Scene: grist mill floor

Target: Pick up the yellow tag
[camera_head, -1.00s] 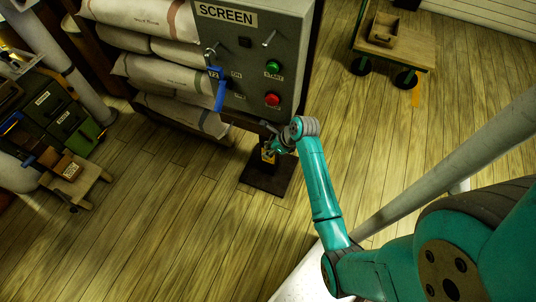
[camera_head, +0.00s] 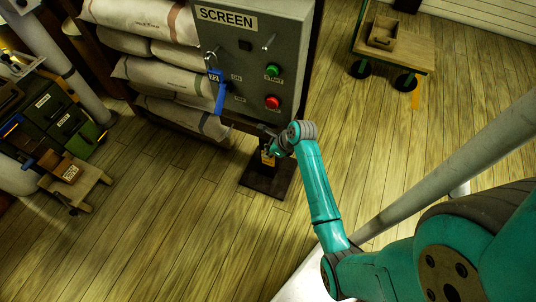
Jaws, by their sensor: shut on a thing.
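The yellow tag (camera_head: 267,158) shows as a small yellow patch at my gripper (camera_head: 268,150), below the grey SCREEN control box. My gripper is shut on it, though its fingers are small, dark and partly hidden by my teal wrist. The tag is in front of the dark post of the box's stand, above the dark base plate (camera_head: 268,183). I cannot tell whether the tag touches the post.
A small wooden stool (camera_head: 85,185) is at left, a wheeled cart (camera_head: 405,55) at upper right. Floor between is clear.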

